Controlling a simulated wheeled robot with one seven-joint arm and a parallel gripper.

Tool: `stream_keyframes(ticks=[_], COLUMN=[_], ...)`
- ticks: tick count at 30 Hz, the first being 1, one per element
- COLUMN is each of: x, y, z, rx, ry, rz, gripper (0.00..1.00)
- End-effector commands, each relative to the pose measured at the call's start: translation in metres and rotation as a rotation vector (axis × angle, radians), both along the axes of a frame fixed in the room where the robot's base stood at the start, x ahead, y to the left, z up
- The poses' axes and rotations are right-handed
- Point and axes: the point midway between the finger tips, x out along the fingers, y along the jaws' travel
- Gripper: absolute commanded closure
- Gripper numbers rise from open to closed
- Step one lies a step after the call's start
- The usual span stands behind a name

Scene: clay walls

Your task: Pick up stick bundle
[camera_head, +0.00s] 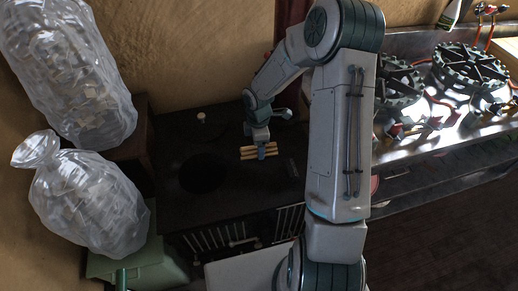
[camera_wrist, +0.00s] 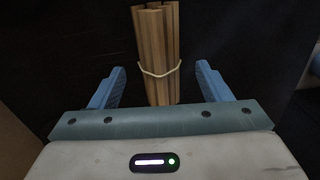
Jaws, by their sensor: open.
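The stick bundle (camera_wrist: 157,58) is a set of tan wooden sticks tied with a pale band. In the wrist view it lies between the two blue fingers of my gripper (camera_wrist: 160,85), with a visible gap on each side. My gripper is open and not touching the sticks in that view. In the head view the bundle (camera_head: 248,155) lies on the dark stove top, and my gripper (camera_head: 266,151) is right over it, hiding part of it.
The dark stove top (camera_head: 175,222) has a round dark opening (camera_head: 202,173) left of the bundle and a small pale knob (camera_head: 201,117) behind. Filled clear plastic bags (camera_head: 88,205) stand at the left. A metal counter with gas burners (camera_head: 470,70) is at the right.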

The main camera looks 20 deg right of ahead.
Motion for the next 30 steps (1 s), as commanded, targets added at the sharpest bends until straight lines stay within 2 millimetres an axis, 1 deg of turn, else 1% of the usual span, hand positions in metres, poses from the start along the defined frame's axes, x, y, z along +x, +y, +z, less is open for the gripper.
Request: stream_keyframes(ticks=[1, 5, 13, 14, 15, 17, 18, 19, 26, 30], x=[-0.001, 0.000, 0.000, 0.000, 0.000, 0.000, 0.000, 0.000, 0.000, 0.000], y=[0.000, 0.000, 0.000, 0.000, 0.000, 0.000, 0.000, 0.000, 0.000, 0.000], z=[-0.009, -0.021, -0.024, -0.024, -0.023, -0.023, -0.023, -0.023, -0.023, -0.019], rx=[0.001, 0.000, 0.001, 0.001, 0.001, 0.001, 0.001, 0.001, 0.001, 0.000], ry=[0.004, 0.001, -0.001, -0.001, -0.001, -0.001, -0.001, -0.001, -0.001, -0.002], rz=[0.001, 0.000, 0.000, 0.000, 0.000, -0.001, -0.001, -0.001, -0.001, -0.001], gripper=[0.29, 0.29, 0.29, 0.37, 0.49, 0.65, 0.76, 0.79, 0.79, 0.79])
